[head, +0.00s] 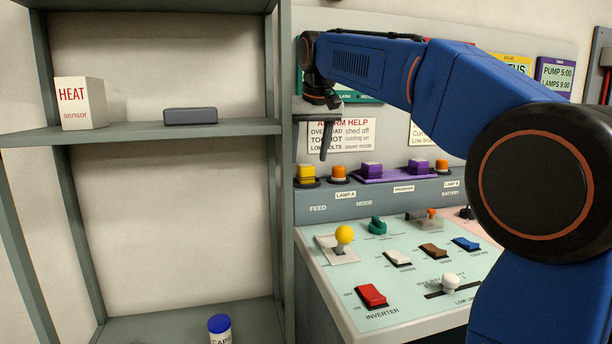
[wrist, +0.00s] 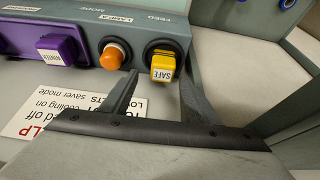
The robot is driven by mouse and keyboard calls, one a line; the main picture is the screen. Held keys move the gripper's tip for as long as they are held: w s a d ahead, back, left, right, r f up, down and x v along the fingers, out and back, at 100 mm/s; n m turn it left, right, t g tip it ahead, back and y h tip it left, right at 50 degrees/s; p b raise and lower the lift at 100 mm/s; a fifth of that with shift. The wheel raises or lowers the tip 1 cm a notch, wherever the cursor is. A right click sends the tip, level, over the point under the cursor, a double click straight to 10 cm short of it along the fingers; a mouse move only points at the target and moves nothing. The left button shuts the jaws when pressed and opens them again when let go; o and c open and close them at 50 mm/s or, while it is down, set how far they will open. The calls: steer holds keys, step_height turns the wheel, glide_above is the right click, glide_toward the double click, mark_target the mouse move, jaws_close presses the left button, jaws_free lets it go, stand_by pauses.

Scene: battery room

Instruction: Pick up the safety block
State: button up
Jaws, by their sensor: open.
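The safety block is a small yellow block (head: 306,171) on a round black base, at the left end of the console's grey ledge. It also shows in the wrist view, as a yellow block marked SAFE (wrist: 162,66). My gripper (head: 325,150) hangs from the blue arm, close to the block and slightly above and right of it in the head view. In the wrist view my gripper (wrist: 159,72) is open, with one dark finger on each side of the block's image. Nothing is held. I cannot tell whether the fingertips reach down to the block.
An orange lamp (wrist: 117,54) stands beside the block, then a purple button (wrist: 62,49). The sloped panel below has a yellow-knobbed lever (head: 344,234) and a red switch (head: 371,296). A grey shelf post (head: 285,200) rises just left of the console.

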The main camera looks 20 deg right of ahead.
mark_target(306, 165)
steer(key=x, duration=0.5)
steer(key=shift+s+a, duration=0.2)
steer(key=c, duration=1.1)
steer(key=shift+c, duration=0.3)
steer(key=shift+r, duration=0.15)
